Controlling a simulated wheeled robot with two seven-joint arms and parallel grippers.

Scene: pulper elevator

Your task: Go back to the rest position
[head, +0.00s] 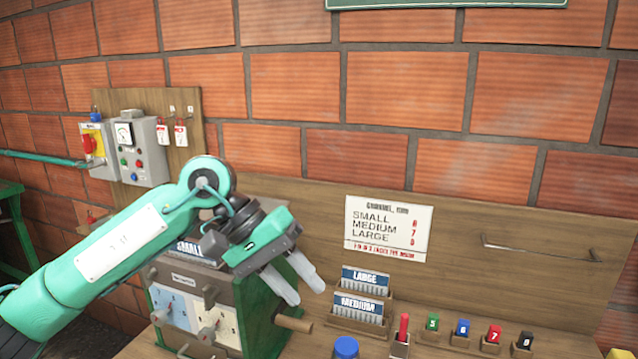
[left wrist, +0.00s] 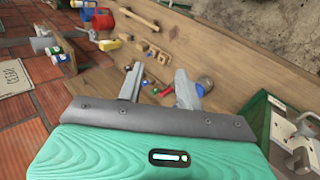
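My left gripper (head: 297,284) is at the end of the teal arm that comes in from the left in the head view. Its two pale fingers are apart with nothing between them, and it hangs in front of the green and grey machine box (head: 262,302). In the left wrist view the gripper (left wrist: 157,88) also shows open and empty, above the wooden bench (left wrist: 240,70). My right gripper is in neither view.
Label racks marked LARGE (head: 366,277) and MEDIUM (head: 358,306) stand on the bench right of the gripper. A blue-capped jar (head: 346,348), a red marker (head: 403,328) and several coloured numbered blocks (head: 494,335) stand nearby. A control panel (head: 138,150) hangs on the brick wall.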

